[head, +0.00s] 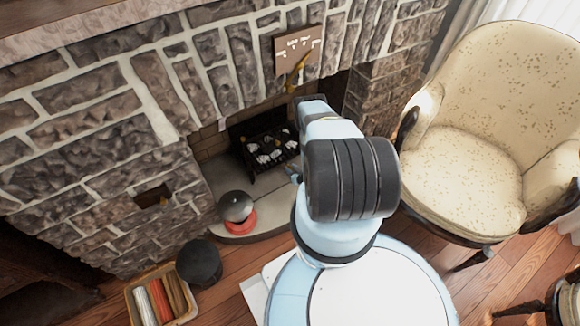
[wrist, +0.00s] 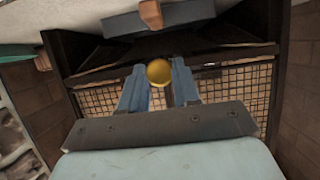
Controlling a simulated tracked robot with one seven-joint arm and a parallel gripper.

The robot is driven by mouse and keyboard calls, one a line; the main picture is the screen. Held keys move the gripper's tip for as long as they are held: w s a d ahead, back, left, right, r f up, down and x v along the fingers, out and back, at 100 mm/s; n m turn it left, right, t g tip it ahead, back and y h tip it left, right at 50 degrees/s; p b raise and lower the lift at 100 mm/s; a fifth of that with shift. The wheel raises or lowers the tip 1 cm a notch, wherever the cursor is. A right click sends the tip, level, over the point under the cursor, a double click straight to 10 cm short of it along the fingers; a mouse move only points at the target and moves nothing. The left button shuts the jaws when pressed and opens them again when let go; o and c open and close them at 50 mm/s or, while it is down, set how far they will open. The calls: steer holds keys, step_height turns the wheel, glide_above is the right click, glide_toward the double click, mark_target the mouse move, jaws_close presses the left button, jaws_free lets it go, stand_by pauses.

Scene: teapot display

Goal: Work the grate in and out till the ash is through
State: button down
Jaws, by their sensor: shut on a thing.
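In the wrist view, my gripper (wrist: 159,82) has its two blue fingers on either side of a round brass knob (wrist: 159,72), shut on it. The knob sits in front of a dark frame with a wire mesh (wrist: 235,85), which looks like the grate front. Whatever joins knob and grate is hidden behind the fingers and knob. In the head view, a dark fire basket (head: 268,150) with pale lumps stands in the fireplace. I cannot make out ash below the grate.
A dark dome on a red base (head: 237,210) sits on the hearth's edge. A dark round pot (head: 199,262) and a crate of rolls (head: 185,310) stand on the floor at left. An armchair (head: 475,185) stands close at right. Stone wall surrounds the opening.

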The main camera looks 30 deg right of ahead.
steer(key=c, duration=1.2)
jaws_free()
steer(key=shift+s+f, duration=0.1)
steer(key=shift+s, duration=0.15)
steer(key=o, duration=0.4)
steer(key=shift+w, duration=0.1)
steer(key=v, duration=1.4)
steer(key=shift+w, duration=0.1)
